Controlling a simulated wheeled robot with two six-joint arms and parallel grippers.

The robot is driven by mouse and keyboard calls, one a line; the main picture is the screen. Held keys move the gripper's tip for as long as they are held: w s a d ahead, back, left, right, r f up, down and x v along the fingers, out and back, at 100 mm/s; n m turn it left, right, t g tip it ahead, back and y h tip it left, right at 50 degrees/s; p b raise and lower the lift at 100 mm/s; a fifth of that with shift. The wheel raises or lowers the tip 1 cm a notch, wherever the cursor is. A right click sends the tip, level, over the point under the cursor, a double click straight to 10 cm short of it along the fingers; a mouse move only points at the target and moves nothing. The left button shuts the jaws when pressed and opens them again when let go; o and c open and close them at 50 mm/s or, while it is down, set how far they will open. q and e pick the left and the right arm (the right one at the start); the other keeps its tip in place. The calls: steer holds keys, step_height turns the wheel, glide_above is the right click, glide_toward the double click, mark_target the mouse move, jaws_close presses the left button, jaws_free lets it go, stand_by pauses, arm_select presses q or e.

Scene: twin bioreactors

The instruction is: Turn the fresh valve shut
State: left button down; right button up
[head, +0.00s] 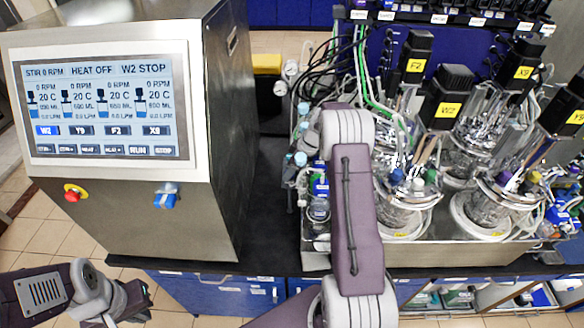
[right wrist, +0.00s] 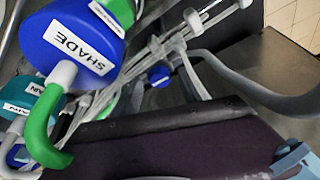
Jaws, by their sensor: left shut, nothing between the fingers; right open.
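No label reading "fresh" is legible, so I cannot tell which part is the fresh valve. The right wrist view shows a blue cap (right wrist: 70,32) labelled SHADE, close to a curved green part (right wrist: 42,140) and a teal part (right wrist: 38,97) whose label is partly cut off. My left gripper (head: 132,303) is shut and empty, low at the left, in front of and below the control box. My right arm rises through the middle of the head view and hides what is behind it.
A control box (head: 150,215) with a screen stands at the left. Glass vessels with black motors (head: 447,88) stand in a metal tray (head: 450,250) at the right. Tubes and cables (head: 325,80) crowd the tray's left side. Dark bench (head: 262,225) is bare between box and tray.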

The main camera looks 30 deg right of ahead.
jaws_close()
